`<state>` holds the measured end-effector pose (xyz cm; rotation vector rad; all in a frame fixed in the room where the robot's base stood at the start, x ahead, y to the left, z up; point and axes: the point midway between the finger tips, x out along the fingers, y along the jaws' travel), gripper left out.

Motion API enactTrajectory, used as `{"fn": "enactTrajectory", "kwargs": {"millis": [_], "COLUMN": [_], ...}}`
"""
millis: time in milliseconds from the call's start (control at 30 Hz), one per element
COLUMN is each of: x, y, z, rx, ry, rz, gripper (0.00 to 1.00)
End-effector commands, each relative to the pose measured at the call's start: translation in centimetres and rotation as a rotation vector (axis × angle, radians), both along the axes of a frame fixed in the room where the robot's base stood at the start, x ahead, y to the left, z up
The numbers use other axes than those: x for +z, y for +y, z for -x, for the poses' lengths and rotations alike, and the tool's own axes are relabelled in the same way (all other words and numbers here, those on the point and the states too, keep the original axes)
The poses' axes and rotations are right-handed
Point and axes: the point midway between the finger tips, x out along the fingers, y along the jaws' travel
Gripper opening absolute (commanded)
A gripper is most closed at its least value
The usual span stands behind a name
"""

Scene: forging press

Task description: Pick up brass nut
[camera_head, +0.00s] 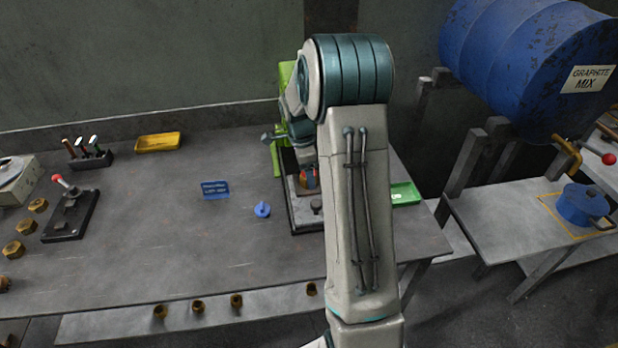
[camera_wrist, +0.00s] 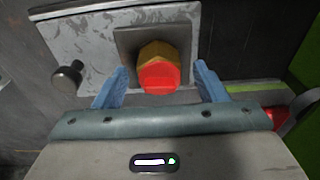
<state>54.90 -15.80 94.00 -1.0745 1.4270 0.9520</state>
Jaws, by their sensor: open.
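The brass nut (camera_wrist: 158,68) sits on a dark square pad on a grey metal plate in the wrist view. It is brass on top, and its near side glows red-orange. My gripper (camera_wrist: 162,80) is open, with one blue finger to each side of the nut and visible space between. In the head view the nut (camera_head: 309,178) shows small and orange beside my arm, which hides part of the press. The fingers are hard to make out there.
The green press frame (camera_head: 284,90) stands behind my arm. A dark knob (camera_wrist: 69,76) rises left of the pad. A green tray (camera_head: 404,194) lies to the right. Several brass nuts (camera_head: 38,205) and a lever box (camera_head: 70,215) are at left. The middle of the bench is mostly clear.

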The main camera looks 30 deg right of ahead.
Motion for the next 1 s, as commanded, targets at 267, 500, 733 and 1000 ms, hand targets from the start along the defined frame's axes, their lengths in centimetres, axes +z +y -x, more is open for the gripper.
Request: {"fn": "enactTrajectory", "kwargs": {"millis": [267, 500, 733, 1000], "x": [-0.2, 0.0, 0.3, 4.6], "y": [0.0, 0.0, 0.0, 0.0], "z": [0.0, 0.0, -0.1, -0.1], "rx": [0.001, 0.0, 0.0, 0.001], "ry": [0.0, -0.002, -0.004, -0.008], "rz": [0.0, 0.001, 0.001, 0.002], "gripper": [0.54, 0.02, 0.02, 0.02]}}
